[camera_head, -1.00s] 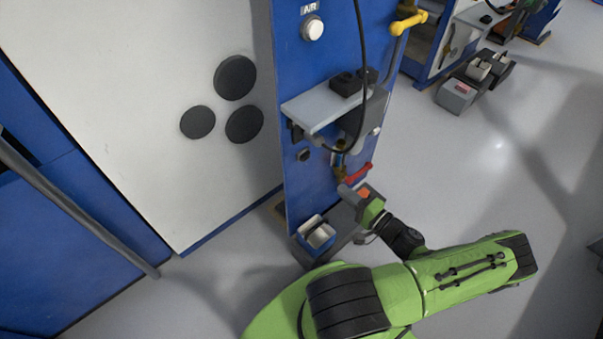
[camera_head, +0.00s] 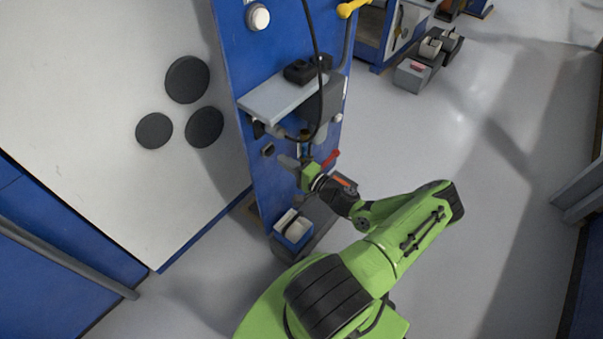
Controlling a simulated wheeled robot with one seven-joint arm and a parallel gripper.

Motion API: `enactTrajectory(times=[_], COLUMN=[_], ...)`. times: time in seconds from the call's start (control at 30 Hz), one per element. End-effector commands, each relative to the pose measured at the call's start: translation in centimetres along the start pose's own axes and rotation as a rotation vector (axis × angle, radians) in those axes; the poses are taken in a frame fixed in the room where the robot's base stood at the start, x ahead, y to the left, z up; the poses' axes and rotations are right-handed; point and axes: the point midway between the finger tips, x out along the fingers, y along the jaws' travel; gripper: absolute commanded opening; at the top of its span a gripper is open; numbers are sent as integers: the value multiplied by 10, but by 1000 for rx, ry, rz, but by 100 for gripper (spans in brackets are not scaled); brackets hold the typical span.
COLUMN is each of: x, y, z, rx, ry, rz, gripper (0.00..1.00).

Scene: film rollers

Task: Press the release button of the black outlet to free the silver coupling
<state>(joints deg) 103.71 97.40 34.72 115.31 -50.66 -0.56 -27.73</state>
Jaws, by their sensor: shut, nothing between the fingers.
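A small dark fitting (camera_head: 267,149) sits on the blue panel below the grey shelf. Another dark part (camera_head: 258,128) is under the shelf's left end, where the black hose (camera_head: 318,90) seems to curve in. I cannot tell which is the black outlet. The release button and silver coupling are too small to make out. My gripper (camera_head: 287,162) is shut and empty, its grey fingers pointing left in front of the panel, just right of and below the small dark fitting. I cannot tell whether it touches the panel.
A red lever (camera_head: 330,158) is close above my wrist. The grey shelf (camera_head: 280,97) overhangs the fittings and carries a black object (camera_head: 300,71). A blue box with white contents (camera_head: 293,228) stands below. Open floor (camera_head: 480,220) lies to the right.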

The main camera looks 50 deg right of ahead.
Motion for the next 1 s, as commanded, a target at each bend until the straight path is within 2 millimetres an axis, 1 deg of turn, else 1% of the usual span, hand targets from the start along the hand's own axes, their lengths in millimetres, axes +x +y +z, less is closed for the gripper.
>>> enactTrajectory(times=[0.03, 0.1, 0.2, 0.53, 0.77, 1.0], x=[8, 17, 24, 26, 47, 48], y=[1, 2, 1, 0, 0, -2], z=[1, 1, 0, 0, 1, 0], rx=[-1, 0, 0, 0, -1, -1], ry=[-2, -2, 0, 0, -2, -1], rz=[-2, 0, 0, 0, -1, -6], gripper=[0, 0, 0, 0, 0, 0])
